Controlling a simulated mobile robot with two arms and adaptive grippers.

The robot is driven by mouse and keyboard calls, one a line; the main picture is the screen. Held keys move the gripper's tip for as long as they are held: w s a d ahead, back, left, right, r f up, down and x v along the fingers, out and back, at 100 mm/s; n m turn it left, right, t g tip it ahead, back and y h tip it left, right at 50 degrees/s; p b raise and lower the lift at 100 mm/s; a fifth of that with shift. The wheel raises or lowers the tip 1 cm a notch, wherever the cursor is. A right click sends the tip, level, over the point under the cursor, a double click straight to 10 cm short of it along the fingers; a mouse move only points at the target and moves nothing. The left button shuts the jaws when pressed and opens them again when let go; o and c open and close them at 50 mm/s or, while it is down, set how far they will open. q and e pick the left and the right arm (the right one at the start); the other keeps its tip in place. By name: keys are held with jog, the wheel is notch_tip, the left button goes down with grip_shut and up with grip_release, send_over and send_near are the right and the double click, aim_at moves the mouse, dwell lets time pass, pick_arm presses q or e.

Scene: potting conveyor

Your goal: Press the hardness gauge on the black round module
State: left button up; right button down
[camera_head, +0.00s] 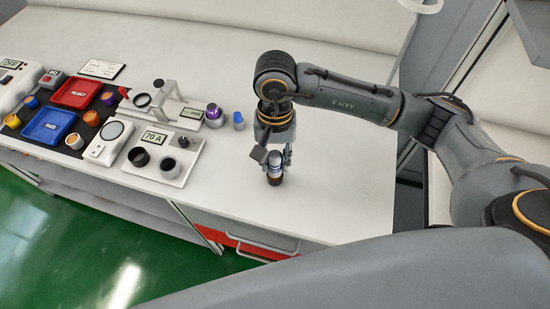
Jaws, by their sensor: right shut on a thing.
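My right gripper (275,164) points down over the bare bench, right of the devices, and is shut on a small upright cylinder (275,180). The cylinder has a dark brown lower end, and the fingers hide much of it. I cannot tell whether it is the gauge or whether it touches the bench. My left gripper is not in view.
A red tray (94,84), a blue tray (68,116) and several orange and purple pieces are at the left. A stand with a ring (160,98), a purple-topped cylinder (213,114) and a blue piece (238,117) are behind the plate. The bench's right side is clear.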

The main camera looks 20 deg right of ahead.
jog(key=shift+s+f+b, duration=0.2)
jog(key=shift+f+b, duration=0.05)
jog(key=shift+b, duration=0.25)
dwell(1.7)
jog(key=shift+r, duration=0.1)
jog(key=shift+w+r+p, duration=0.2)
jog(key=shift+r+p, duration=0.2)
jog(key=shift+r, duration=0.35)
jog(key=shift+r+p, duration=0.9)
jog(key=shift+r, duration=1.45)
